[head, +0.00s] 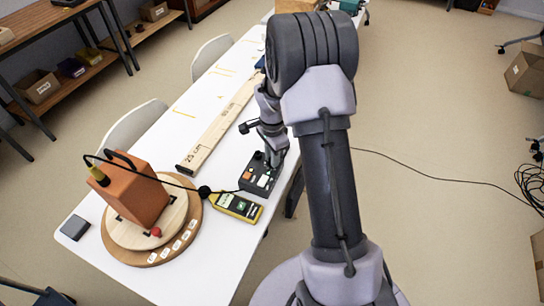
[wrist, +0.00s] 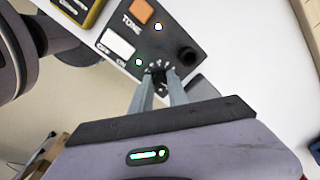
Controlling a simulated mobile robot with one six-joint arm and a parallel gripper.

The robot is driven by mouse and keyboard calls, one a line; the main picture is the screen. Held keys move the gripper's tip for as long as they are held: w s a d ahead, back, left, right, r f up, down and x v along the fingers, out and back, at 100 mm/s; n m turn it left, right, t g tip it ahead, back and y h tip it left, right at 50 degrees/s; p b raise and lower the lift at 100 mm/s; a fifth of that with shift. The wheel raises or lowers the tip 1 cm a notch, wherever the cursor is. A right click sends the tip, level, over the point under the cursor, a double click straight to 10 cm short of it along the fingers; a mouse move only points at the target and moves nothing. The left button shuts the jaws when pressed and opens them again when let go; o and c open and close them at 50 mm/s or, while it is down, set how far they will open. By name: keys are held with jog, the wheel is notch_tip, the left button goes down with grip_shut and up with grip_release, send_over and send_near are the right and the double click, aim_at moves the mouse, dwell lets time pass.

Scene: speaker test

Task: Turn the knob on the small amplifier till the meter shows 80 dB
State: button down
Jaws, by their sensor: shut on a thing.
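The small amplifier (head: 258,187) is a dark box on the white table. In the wrist view the amplifier (wrist: 170,40) shows an orange button marked TONE, a white switch and two small lights. My gripper (wrist: 158,76) is shut on the knob, which is mostly hidden between the fingertips; dial marks show around it. In the head view my gripper (head: 274,157) comes down from above onto the amplifier. The yellow meter (head: 236,207) lies beside the amplifier, its green screen too small to read. Its edge also shows in the wrist view (wrist: 88,12).
An orange speaker (head: 138,190) stands on a round wooden turntable (head: 122,236) at the table's near left. A cable runs from it past a black ball-like part. A long board with distance marks (head: 212,138) lies behind the amplifier. A dark grey block (head: 75,227) lies near the left edge.

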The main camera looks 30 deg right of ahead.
jog(key=c, duration=1.3)
grip_release()
notch_tip(320, 180, up, 17)
jog(key=p, duration=0.6)
jog(key=shift+r, duration=0.2)
